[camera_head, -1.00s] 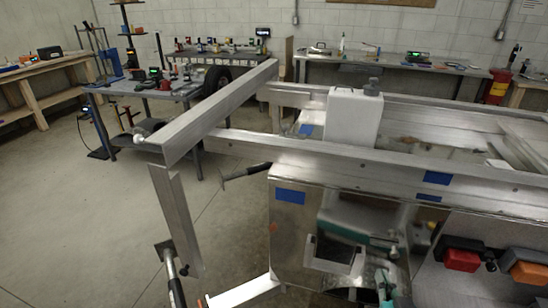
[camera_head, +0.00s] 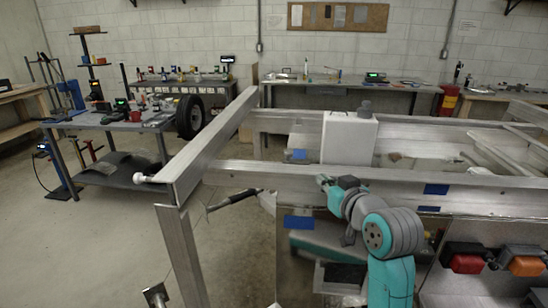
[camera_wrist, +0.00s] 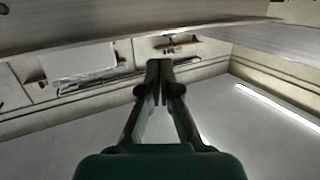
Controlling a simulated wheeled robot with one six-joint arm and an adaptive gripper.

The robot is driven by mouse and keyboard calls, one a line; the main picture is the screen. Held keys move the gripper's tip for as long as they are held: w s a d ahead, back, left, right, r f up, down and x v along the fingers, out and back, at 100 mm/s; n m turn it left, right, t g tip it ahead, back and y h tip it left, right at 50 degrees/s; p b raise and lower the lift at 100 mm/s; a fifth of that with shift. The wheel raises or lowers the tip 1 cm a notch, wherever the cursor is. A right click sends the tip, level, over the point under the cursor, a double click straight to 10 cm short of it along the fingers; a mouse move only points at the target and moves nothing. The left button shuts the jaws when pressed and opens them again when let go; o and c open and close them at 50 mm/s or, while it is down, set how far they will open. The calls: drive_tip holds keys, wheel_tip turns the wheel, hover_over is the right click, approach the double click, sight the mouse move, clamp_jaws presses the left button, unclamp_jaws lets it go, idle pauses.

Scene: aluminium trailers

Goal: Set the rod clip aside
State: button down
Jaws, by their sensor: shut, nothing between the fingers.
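I cannot make out a rod clip for certain in either view. My gripper (camera_wrist: 160,78) is shut and empty in the wrist view, its two dark fingertips together, with the ceiling and upper wall behind it. A long pale metal surface crosses the top of that view. In the head view my teal and grey arm rises in front of the aluminium trailer frame (camera_head: 270,172); its fingers are too small there to tell.
A white box (camera_head: 348,140) stands on the trailer. A black-handled bar (camera_head: 236,199) is left of my arm. Red and orange lamps (camera_head: 465,264) sit at the lower right. Workbenches (camera_head: 405,88) line the back wall. Open floor (camera_head: 85,240) lies at the left.

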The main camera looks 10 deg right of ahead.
sight(290, 154)
drive_tip(key=shift+w+a+r, duration=0.2)
drive_tip(key=shift+a+r, duration=0.2)
drive_tip(key=shift+r, duration=0.15)
drive_tip(key=shift+w+a+r, duration=0.2)
drive_tip(key=shift+a+r, duration=0.2)
drive_tip(key=shift+r, duration=0.15)
drive_tip(key=x, duration=1.4)
